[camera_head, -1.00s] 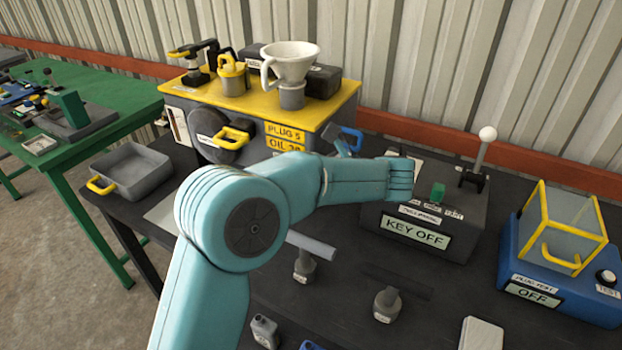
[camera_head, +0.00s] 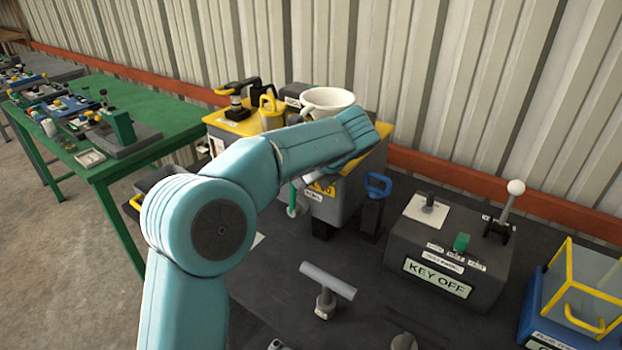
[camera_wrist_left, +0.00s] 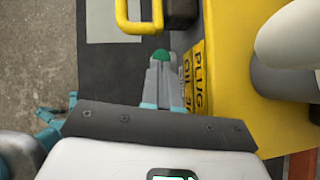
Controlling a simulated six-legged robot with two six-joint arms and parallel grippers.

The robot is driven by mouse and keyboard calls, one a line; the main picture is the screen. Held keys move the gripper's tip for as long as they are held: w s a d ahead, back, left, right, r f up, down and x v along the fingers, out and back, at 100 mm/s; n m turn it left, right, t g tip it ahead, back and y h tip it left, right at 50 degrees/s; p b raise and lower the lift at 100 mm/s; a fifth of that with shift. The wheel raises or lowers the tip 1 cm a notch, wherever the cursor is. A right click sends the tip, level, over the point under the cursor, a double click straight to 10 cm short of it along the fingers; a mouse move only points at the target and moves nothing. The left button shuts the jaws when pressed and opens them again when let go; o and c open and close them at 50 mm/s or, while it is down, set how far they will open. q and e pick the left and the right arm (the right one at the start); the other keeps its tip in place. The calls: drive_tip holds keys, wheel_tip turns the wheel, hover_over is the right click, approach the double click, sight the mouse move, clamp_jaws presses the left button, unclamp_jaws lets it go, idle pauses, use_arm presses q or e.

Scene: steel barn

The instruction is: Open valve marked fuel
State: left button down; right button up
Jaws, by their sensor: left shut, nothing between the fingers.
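No label reading fuel can be made out. A blue handle (camera_head: 377,185) stands on a dark post beside the yellow-topped box (camera_head: 345,203); its marking is hidden or unreadable. My left gripper (camera_head: 293,203) is shut and empty at the front of this box, left of the blue handle and apart from it. My own forearm covers part of the box. In the left wrist view the shut fingers (camera_wrist_left: 159,78) are beside the yellow labels (camera_wrist_left: 198,78). A small green rounded shape (camera_wrist_left: 161,55) shows at their tips; I cannot tell what it belongs to. My right gripper is out of view.
A grey KEY OFF box (camera_head: 450,245) with a white-knobbed lever (camera_head: 509,205) stands to the right. A grey T-shaped handle (camera_head: 327,283) stands in front on the dark table. A white funnel (camera_head: 328,100) sits on the yellow top. A green table (camera_head: 150,150) is at left.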

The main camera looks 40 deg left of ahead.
use_arm(q)
drive_tip(key=shift+a+r+p, duration=0.15)
drive_tip(key=shift+a+p, duration=0.15)
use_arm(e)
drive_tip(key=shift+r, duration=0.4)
use_arm(q)
drive_tip(key=shift+a, duration=0.2)
drive_tip(key=shift+d, duration=0.1)
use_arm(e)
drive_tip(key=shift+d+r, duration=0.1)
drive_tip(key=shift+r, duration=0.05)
